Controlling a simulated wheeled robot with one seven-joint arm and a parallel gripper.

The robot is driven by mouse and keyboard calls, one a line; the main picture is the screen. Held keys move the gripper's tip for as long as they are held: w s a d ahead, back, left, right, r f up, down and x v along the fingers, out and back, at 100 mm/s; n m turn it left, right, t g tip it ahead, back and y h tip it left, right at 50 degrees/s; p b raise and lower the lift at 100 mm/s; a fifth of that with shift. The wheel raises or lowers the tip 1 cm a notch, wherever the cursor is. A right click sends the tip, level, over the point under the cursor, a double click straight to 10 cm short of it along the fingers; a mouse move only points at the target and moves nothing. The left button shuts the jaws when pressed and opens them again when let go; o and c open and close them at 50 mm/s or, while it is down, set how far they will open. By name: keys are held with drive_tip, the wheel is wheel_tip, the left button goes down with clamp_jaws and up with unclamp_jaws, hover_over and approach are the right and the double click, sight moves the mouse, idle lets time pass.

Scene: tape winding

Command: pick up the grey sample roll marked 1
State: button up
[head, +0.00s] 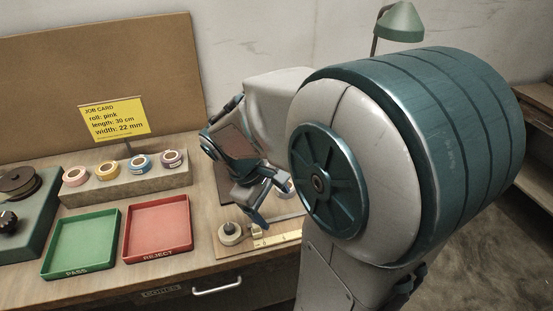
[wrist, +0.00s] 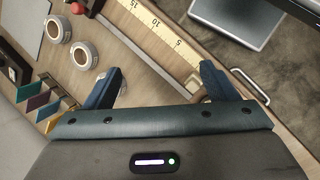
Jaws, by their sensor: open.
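Two light grey rolls lie flat on the bench in the wrist view, one nearer my gripper (wrist: 84,55) and one beyond it (wrist: 59,28). Small labels show on them, but I cannot read the numbers, so I cannot tell which is marked 1. Both lie to the upper left of my gripper's left finger, outside the jaws.
Coloured swatches (wrist: 42,100) stand at left in the wrist view. A green PASS tray (head: 80,245), a red REJECT tray (head: 158,228) and a block (head: 130,186) of coloured rolls stand left. A round pale item (head: 231,233) sits near the front edge.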

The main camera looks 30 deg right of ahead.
drive_tip(key=w+d+f+n+g+h+b, duration=0.1)
drive_tip(key=w+d+f+n+h, duration=0.1)
drive_tip(key=d, duration=0.1)
drive_tip(key=w+d+f+n+g+h+b, duration=0.1)
drive_tip(key=w+d+f+n+h, duration=0.1)
drive_tip(key=w+f, duration=0.1)
drive_tip(key=shift+d+n, duration=0.3)
drive_tip(key=shift+d, duration=0.1)
drive_tip(key=w+d+f+n+h, duration=0.1)
drive_tip(key=w+d+n+h+b, duration=0.1)
drive_tip(key=w+n+h, duration=0.1)
drive_tip(key=w+d+f+n+h+b, duration=0.1)
drive_tip(key=w+d, duration=0.1)
drive_tip(key=shift+w+f, duration=0.1)
drive_tip(key=shift+f, duration=0.2)
drive_tip(key=shift+n+g+h, duration=0.3)
drive_tip(key=x, duration=0.4)
drive_tip(key=w+x, duration=0.1)
drive_tip(key=x, duration=0.1)
drive_tip(key=shift+s+d+f+b, duration=0.1)
drive_tip(key=shift+d+f+b, duration=0.1)
drive_tip(key=shift+d+b, duration=0.15)
drive_tip(key=shift+s+d+f, duration=0.2)
drive_tip(key=shift+d+f, duration=0.05)
